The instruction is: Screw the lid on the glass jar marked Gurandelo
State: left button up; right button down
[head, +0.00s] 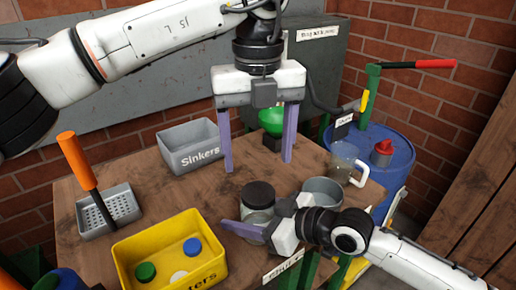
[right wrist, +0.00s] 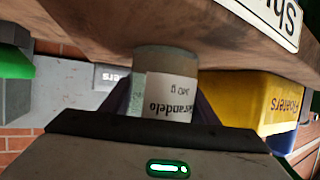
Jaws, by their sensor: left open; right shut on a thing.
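The glass jar (head: 257,221) stands upright near the table's front edge with a black lid (head: 258,194) on its top. I cannot tell how tightly the lid sits. In the right wrist view the jar's label (right wrist: 170,95) shows upside down and reads Gurandelo, 340 g. My right gripper (head: 256,232) is shut around the jar's lower body from the right; one purple finger shows, the other is mostly hidden. My left gripper (head: 258,168) is open and empty, pointing down above and slightly behind the lid, its two purple fingers wide apart.
A yellow bin (head: 124,255) with several coloured caps stands front left, and a grey Sinkers bin (head: 192,158) at the back. A grey metal tub (head: 323,187) is close right of the jar, with a clear jug (head: 343,165) behind. A perforated tray (head: 122,205) with an orange-handled tool is left.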

aim_at(258, 192)
pick_arm(q)
jog(key=shift+f, duration=0.1)
jog(key=shift+f, duration=3.95)
jog(key=shift+c, duration=0.5)
jog(key=c, duration=1.1)
jog(key=o, duration=1.1)
jog(key=shift+o, duration=0.2)
jog(key=shift+r, duration=0.15)
jog(key=shift+r, duration=2.15)
jog(key=shift+o, duration=0.3)
